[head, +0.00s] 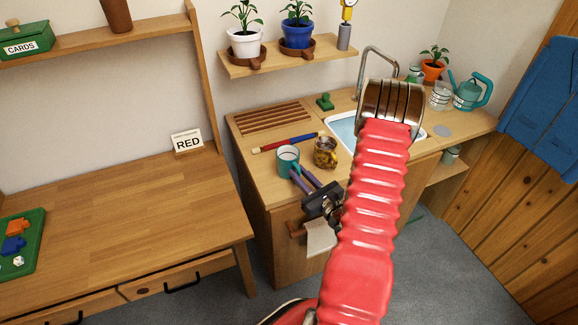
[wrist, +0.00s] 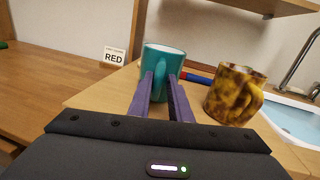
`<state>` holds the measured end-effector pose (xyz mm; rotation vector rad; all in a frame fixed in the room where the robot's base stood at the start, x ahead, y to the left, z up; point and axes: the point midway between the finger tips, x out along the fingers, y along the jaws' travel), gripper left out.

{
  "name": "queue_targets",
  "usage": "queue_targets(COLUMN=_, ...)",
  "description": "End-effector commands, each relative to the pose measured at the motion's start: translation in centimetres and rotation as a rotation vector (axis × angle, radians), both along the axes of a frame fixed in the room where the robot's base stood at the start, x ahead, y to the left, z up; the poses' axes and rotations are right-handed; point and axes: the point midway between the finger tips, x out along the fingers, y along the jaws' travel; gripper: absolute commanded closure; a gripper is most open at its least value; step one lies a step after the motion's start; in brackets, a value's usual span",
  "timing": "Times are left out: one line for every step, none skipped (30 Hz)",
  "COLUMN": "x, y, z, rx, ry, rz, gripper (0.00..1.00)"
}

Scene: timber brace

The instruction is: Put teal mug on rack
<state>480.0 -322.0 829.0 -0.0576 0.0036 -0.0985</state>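The teal mug (head: 287,160) stands upright on the wooden counter near its front left edge; it also shows in the wrist view (wrist: 165,60), pale inside. My gripper (head: 301,177) is at the counter's front edge, pointing at the mug. Its two purple fingers (wrist: 163,78) are apart, with teal visible between them, and their tips overlap the mug's near side in the wrist view. I cannot tell whether they touch it. The slatted wooden rack (head: 271,118) lies at the back left of the counter, behind the mug, and looks empty.
A mottled brown-yellow mug (head: 325,153) stands close to the right of the teal mug. A red and blue rod (head: 285,143) lies between mug and rack. A green object (head: 324,102) is right of the rack. The sink (head: 343,127) is farther right, and a shelf with plants hangs above.

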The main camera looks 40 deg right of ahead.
Motion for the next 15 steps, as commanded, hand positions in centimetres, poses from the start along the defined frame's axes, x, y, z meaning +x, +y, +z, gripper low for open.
queue_targets(x=0.01, y=-0.01, z=0.00, rx=0.000, ry=0.000, rz=0.000, gripper=0.88)
queue_targets(x=0.00, y=-0.01, z=0.00, rx=0.000, ry=0.000, rz=0.000, gripper=0.90)
queue_targets(x=0.00, y=-0.01, z=0.00, rx=0.000, ry=0.000, rz=0.000, gripper=0.93)
queue_targets(x=0.00, y=-0.01, z=0.00, rx=0.000, ry=0.000, rz=0.000, gripper=0.95)
queue_targets(x=0.00, y=-0.01, z=-0.01, rx=0.000, ry=0.000, rz=0.000, gripper=0.97)
queue_targets(x=0.00, y=-0.01, z=-0.01, rx=0.000, ry=0.000, rz=0.000, gripper=1.00)
queue_targets(x=0.00, y=-0.01, z=-0.01, rx=0.000, ry=0.000, rz=0.000, gripper=1.00)
queue_targets(x=0.00, y=-0.01, z=-0.01, rx=0.000, ry=0.000, rz=0.000, gripper=1.00)
queue_targets(x=0.00, y=-0.01, z=-0.02, rx=0.000, ry=0.001, rz=0.000, gripper=1.00)
queue_targets(x=0.00, y=-0.02, z=-0.02, rx=0.000, ry=0.001, rz=0.000, gripper=1.00)
queue_targets(x=0.00, y=-0.02, z=-0.02, rx=0.000, ry=0.001, rz=0.000, gripper=1.00)
queue_targets(x=0.00, y=-0.02, z=-0.02, rx=0.000, ry=0.001, rz=-0.001, gripper=1.00)
queue_targets(x=0.00, y=-0.02, z=-0.03, rx=-0.001, ry=0.001, rz=-0.001, gripper=1.00)
queue_targets(x=-0.01, y=-0.03, z=-0.03, rx=-0.001, ry=0.001, rz=-0.001, gripper=1.00)
queue_targets(x=-0.01, y=-0.03, z=-0.04, rx=-0.001, ry=0.001, rz=-0.001, gripper=1.00)
